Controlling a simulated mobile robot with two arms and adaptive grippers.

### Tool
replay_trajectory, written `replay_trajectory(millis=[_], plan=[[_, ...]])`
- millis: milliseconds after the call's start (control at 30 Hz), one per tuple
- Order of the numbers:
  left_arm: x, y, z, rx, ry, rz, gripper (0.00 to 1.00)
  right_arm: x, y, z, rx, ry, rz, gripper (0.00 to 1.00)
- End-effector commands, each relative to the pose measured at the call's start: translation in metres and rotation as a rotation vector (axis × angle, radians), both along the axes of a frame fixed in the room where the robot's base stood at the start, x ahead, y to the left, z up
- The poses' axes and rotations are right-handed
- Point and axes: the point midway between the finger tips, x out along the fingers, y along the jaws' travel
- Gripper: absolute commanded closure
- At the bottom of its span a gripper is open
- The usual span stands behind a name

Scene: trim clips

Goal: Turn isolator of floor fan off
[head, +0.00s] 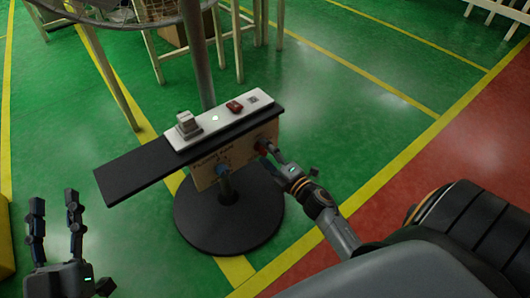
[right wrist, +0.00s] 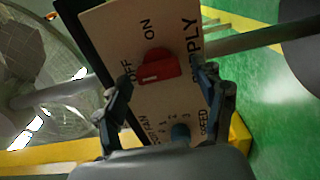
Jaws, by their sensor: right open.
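A red isolator knob (right wrist: 160,68) sits on a beige panel (right wrist: 118,22) marked ON, OFF and SUPPLY. A white mark shows at the knob's lower left, nearer OFF than ON; its exact setting is unclear. In the head view the red knob (head: 261,147) is at the panel's right end, partly hidden by my right gripper (head: 270,155). The right gripper is open, its fingers on either side of the red knob in the right wrist view (right wrist: 162,95); contact is unclear. My left gripper (head: 56,208) is open and empty at lower left.
A blue speed knob (right wrist: 180,132) is below the red one. A white socket strip (head: 214,119) with a plug and red switch lies on the black shelf (head: 130,178). The fan cage (right wrist: 35,60) is behind. The round base (head: 228,232) stands on green floor.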

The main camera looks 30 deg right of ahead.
Motion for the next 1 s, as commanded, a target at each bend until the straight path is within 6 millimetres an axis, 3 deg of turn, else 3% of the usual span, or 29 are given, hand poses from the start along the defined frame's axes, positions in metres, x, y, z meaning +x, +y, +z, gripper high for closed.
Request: replay_trajectory(millis=[400,533,700,1000], plan=[[0.000,0.000,0.000,0.000,0.000,0.000,0.60,-0.082,-0.006,-0.002,0.001,0.005,-0.001,0.30],[0.000,0.000,0.000,0.000,0.000,0.000,0.60,-0.102,-0.008,-0.001,0.002,0.003,-0.001,0.30],[0.000,0.000,-0.001,0.001,0.000,0.000,0.60,-0.113,-0.008,-0.001,0.000,0.001,0.001,0.30],[0.000,0.000,-0.001,0.001,0.000,0.000,0.60,-0.114,-0.008,0.000,0.000,0.001,0.001,0.30]])
